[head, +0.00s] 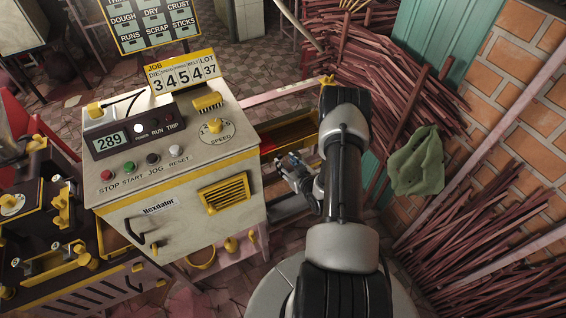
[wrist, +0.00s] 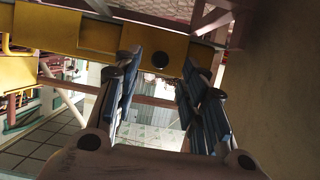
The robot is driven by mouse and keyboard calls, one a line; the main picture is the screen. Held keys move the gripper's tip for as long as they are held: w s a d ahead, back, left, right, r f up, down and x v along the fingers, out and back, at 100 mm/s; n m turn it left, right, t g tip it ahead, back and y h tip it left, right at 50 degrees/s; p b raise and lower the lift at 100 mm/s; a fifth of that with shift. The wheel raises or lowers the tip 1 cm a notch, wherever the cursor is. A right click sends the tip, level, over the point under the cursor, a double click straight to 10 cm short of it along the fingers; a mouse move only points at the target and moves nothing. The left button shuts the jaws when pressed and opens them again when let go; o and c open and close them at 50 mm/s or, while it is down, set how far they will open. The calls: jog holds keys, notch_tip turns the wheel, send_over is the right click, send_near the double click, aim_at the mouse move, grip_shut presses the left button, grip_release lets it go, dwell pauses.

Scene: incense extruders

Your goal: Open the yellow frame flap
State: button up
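In the wrist view, a yellow bar-like panel (wrist: 95,36), which appears to be the frame flap, runs across the top and has a round dark spot. In the head view, a yellow strip (head: 304,133) shows right of the control cabinet, partly hidden by my arm; I cannot tell for certain that it is the same part. My gripper (wrist: 160,72) has its two dark-padded fingers apart, with nothing between them. The fingertips are just below the panel in the picture; contact cannot be told. In the head view, my gripper (head: 283,162) is beside the cabinet's right side.
The control cabinet (head: 150,220) stands left of my arm. A dark machine with yellow fittings (head: 60,215) is farther left. Red stick bundles (head: 400,70) and a green cloth (head: 417,162) lie to the right. A beige surface (wrist: 285,90) fills the wrist view's right side.

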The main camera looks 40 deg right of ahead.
aim_at(281, 158)
jog(key=shift+b+x, duration=0.35)
jog(key=shift+x, duration=1.4)
jog(key=shift+r, duration=0.1)
jog(key=shift+c, duration=0.6)
grip_shut()
